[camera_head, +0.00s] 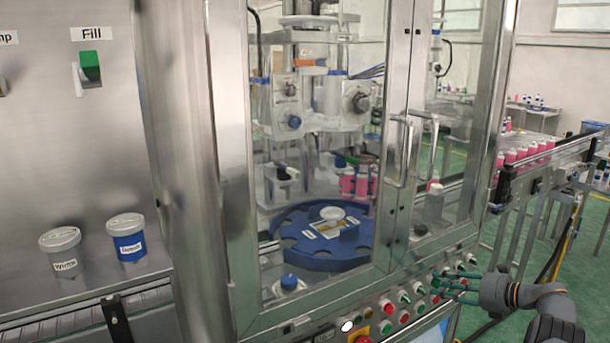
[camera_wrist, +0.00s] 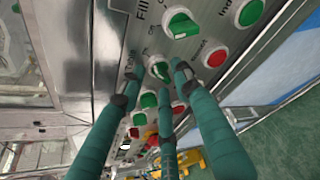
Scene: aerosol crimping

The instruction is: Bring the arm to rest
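My gripper (camera_head: 442,285) is at the lower right in the head view, beside the control panel (camera_head: 417,309) on the machine's front. Its several long green fingers point left toward the panel's knobs. In the wrist view my gripper (camera_wrist: 152,86) has its fingers spread, with gaps between them. A green-and-white knob (camera_wrist: 160,69) shows between the fingertips; I cannot tell whether any finger touches it. Nothing is held. A larger green selector (camera_wrist: 181,24) under the word "Fill" is just beyond the fingertips. My arm comes in from the lower right corner.
A red button (camera_wrist: 216,57) and more buttons surround the fingers. The glass-doored cabinet (camera_head: 398,160) encloses a blue turntable (camera_head: 290,256). Two labelled cups (camera_head: 127,240) stand on the left ledge. A conveyor (camera_head: 545,160) with pink bottles runs behind the arm. Green floor (camera_head: 580,270) is open at right.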

